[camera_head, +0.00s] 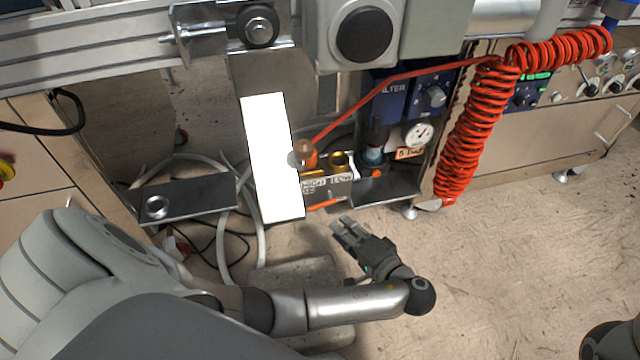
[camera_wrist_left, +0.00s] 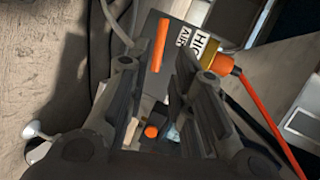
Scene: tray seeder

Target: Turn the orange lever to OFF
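The orange lever (camera_head: 325,204) is a short bar under the black-and-white labelled plate of the air unit in the head view. In the left wrist view the orange lever (camera_wrist_left: 159,46) shows lengthwise beyond and between the fingertips, beside the label. My left gripper (camera_head: 345,226) is below and slightly right of the lever, apart from it. In the left wrist view its two fingers (camera_wrist_left: 155,70) stand apart with nothing held. The lever's pivot and any OFF marking cannot be made out. My right gripper does not show.
A bright white panel (camera_head: 270,160) hangs just left of the lever. A dark shelf (camera_head: 385,190) and pressure gauge (camera_head: 418,134) are to the right. A red hose runs from the air unit to a coiled red hose (camera_head: 475,120). Open floor (camera_head: 500,260) lies right of my left gripper.

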